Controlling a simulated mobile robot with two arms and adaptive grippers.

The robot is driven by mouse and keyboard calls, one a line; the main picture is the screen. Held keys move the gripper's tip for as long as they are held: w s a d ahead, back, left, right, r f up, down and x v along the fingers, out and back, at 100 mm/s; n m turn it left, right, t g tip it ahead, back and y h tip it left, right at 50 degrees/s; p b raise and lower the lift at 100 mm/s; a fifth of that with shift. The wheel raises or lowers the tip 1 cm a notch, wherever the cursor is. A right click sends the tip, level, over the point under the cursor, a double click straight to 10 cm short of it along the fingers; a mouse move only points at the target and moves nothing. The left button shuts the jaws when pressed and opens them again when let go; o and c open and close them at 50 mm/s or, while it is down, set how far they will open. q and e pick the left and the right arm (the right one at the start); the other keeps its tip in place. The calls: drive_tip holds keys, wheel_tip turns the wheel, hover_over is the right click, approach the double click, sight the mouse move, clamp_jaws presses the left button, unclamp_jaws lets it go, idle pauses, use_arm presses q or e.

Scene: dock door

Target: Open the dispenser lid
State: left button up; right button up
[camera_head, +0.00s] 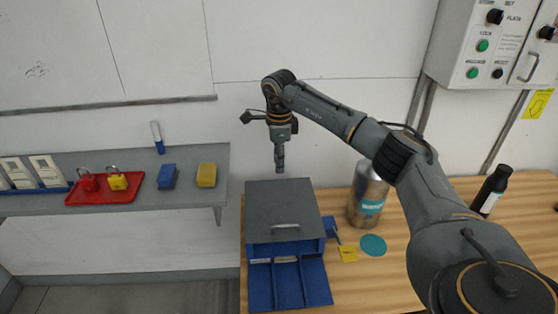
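The dispenser is a blue box (289,284) on the wooden table with a grey lid (282,205) on top. The lid lies closed over the rear part. A light handle (286,227) is at the lid's front edge. The box's open front shows several blue compartments. My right gripper (279,168) points down above and behind the lid, near its back edge, and looks apart from it. Its fingers show as one narrow strip, so I cannot tell whether they are open or shut. Nothing shows in it. My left gripper is not in view.
A metal canister (368,196) stands right of the dispenser, near a teal disc (373,245) and a yellow tag (348,254). A dark bottle (491,190) stands farther right.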

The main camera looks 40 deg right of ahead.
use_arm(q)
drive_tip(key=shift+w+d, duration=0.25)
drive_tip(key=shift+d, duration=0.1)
use_arm(e)
wheel_tip(320, 180, up, 12)
drive_tip(key=shift+f, duration=0.25)
drive_tip(key=shift+s, duration=0.15)
